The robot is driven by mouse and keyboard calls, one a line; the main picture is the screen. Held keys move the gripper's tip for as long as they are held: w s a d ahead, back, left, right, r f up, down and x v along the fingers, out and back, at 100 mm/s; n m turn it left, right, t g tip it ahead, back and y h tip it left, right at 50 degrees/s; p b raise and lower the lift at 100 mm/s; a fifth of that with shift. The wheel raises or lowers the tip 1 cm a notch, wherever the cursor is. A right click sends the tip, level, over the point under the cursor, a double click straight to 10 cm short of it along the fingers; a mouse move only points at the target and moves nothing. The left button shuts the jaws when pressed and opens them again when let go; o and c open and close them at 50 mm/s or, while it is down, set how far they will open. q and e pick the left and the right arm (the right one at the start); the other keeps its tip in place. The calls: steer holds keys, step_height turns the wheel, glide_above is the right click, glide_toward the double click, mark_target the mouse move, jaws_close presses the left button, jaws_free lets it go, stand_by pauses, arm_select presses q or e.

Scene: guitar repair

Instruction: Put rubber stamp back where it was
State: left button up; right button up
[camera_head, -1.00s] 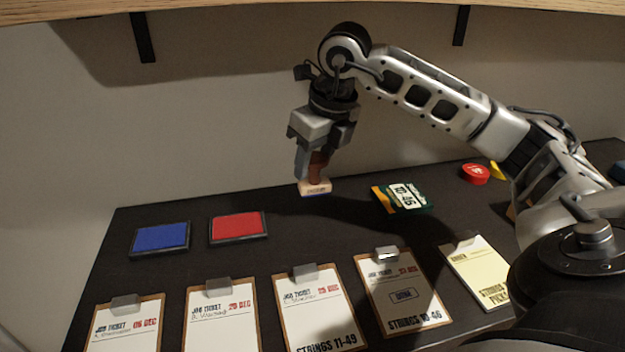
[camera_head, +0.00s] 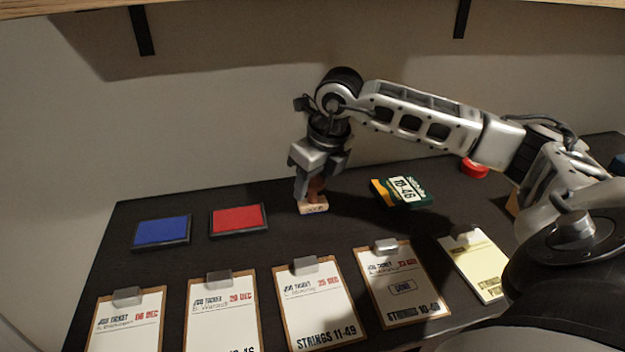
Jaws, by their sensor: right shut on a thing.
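The rubber stamp (camera_head: 314,207) has a pale wooden base with dark lettering on its side and a reddish-brown handle. My right gripper (camera_head: 308,187) is shut on its handle and holds it upright, base down. The base is at or just above the dark table top, right of the red ink pad (camera_head: 238,219); I cannot tell whether it touches. The blue ink pad (camera_head: 162,231) lies further left. My left gripper is not in view.
A green and yellow string packet (camera_head: 402,192) lies right of the stamp. Several clipboards with job tickets (camera_head: 317,308) line the front. A yellow notepad (camera_head: 474,264) lies front right, and a red round item (camera_head: 474,170) at the back right. A wooden shelf (camera_head: 300,8) hangs above.

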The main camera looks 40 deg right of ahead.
steer(key=o, duration=0.8)
steer(key=shift+f, duration=0.1)
steer(key=v, duration=0.8)
steer(key=shift+f, duration=0.1)
